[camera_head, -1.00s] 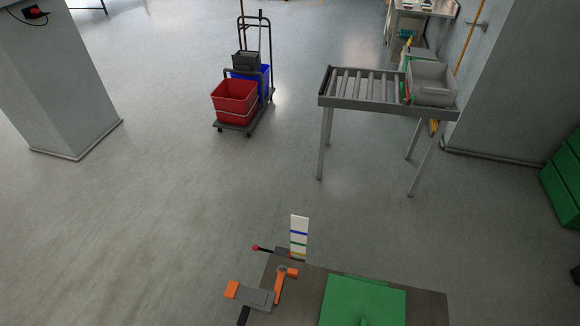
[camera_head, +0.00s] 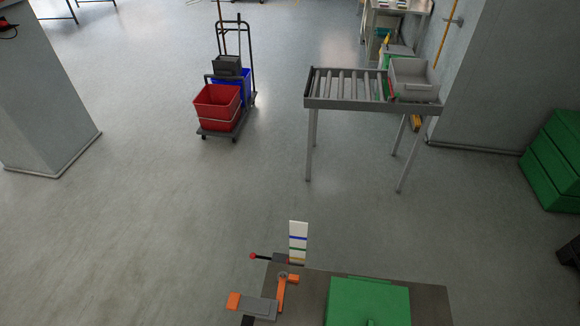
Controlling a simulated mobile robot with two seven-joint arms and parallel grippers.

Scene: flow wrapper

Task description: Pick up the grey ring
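Neither of my grippers is in view. At the bottom edge is a dark flat top (camera_head: 432,302) with a green box-like block (camera_head: 368,302) on it. To its left are a grey and orange lever piece (camera_head: 257,305), an orange bracket (camera_head: 283,290) and a red-tipped rod (camera_head: 262,257). A white upright strip with coloured bands (camera_head: 298,240) stands at the far edge of this top.
A roller table (camera_head: 345,104) with a grey bin (camera_head: 413,80) stands ahead. A cleaning cart with a red bucket (camera_head: 217,107) is left of it. Green drawers (camera_head: 553,160) and a grey pillar (camera_head: 40,100) flank the view. Floor (camera_head: 170,230) between is clear.

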